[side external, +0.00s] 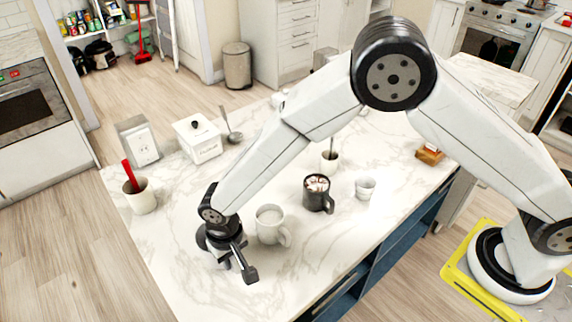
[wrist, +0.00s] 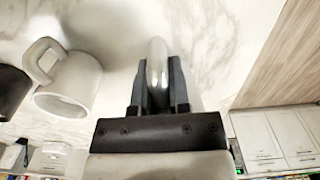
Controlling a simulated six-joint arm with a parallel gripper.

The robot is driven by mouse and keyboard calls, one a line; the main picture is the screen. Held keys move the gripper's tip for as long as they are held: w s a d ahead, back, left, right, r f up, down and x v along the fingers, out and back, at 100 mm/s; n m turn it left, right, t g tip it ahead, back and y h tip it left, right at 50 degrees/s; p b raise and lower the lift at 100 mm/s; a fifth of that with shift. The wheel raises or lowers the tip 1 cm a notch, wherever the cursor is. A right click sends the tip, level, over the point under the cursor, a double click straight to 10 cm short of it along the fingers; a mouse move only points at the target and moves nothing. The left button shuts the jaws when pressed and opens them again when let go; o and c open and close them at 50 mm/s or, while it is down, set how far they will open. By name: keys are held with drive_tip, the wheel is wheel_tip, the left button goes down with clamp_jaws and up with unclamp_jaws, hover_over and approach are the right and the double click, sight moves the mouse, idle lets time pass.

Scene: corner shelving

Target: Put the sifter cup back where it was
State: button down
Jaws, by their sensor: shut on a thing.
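My gripper (side external: 236,262) is low over the front left part of the marble counter. In the wrist view my gripper (wrist: 159,72) is shut on a pale, shiny, rounded thing (wrist: 157,50), seen edge-on between the two dark fingers. I take it to be the sifter cup, but its full shape is hidden. In the side view the wrist and fingers cover most of it, and I cannot tell whether it touches the counter.
A white mug (side external: 270,226) stands close right of my gripper, with a dark mug (side external: 317,194) and small white cup (side external: 366,188) beyond. A cup with a red utensil (side external: 140,197), a flour canister (side external: 198,142) and a dispenser (side external: 138,142) stand at the left and back.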

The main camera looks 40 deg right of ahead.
drive_tip(key=shift+w+a+f, duration=0.15)
drive_tip(key=shift+w+f, duration=0.1)
drive_tip(key=shift+f, duration=1.55)
drive_tip(key=shift+f, duration=0.15)
drive_tip(key=c, duration=0.6)
unclamp_jaws()
drive_tip(key=shift+r, duration=6.15)
